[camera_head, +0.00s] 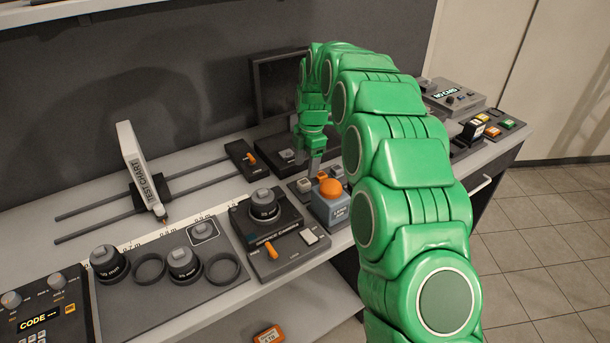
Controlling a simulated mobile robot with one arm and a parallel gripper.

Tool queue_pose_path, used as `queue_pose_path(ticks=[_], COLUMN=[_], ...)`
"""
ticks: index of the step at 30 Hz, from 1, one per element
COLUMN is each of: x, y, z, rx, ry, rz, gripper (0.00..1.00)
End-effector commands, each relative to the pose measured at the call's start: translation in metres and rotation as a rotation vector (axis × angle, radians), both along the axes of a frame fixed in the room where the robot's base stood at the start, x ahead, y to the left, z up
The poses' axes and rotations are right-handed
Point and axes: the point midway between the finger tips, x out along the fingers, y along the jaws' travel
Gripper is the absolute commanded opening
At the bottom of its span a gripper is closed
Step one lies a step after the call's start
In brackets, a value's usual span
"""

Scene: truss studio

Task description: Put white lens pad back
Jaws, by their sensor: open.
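My green arm reaches across the bench, and my gripper (309,160) points down over the back of it, open, just above a small dark panel. A small pale block (304,184) sits on that panel below the fingers, and another pale block (337,170) is to its right. I cannot tell whether either one is the white lens pad. A small pale pad (203,228) lies inside a white-outlined square at the back right of the grey lens tray (130,309). The tray also holds two black lenses (107,262) and two empty dark rings (149,268).
A blue box with an orange button (331,188) stands just in front of my gripper. A camera unit (265,240) is beside the tray. A test chart (143,172) stands on rails at the left. A dark screen (277,85) is behind. My arm hides part of the bench's right side.

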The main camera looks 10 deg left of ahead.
Motion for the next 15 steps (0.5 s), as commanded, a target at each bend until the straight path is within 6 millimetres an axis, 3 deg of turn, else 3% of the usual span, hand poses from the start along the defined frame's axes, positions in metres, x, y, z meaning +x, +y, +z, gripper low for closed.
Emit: queue_pose_path(ticks=[6, 15], x=[0.003, 0.004], y=[-0.003, -0.004], z=[0.036, 0.057], rx=[0.001, 0.002], ry=[-0.001, -0.001], rz=[0.000, 0.000], gripper=[0.63, 0.63])
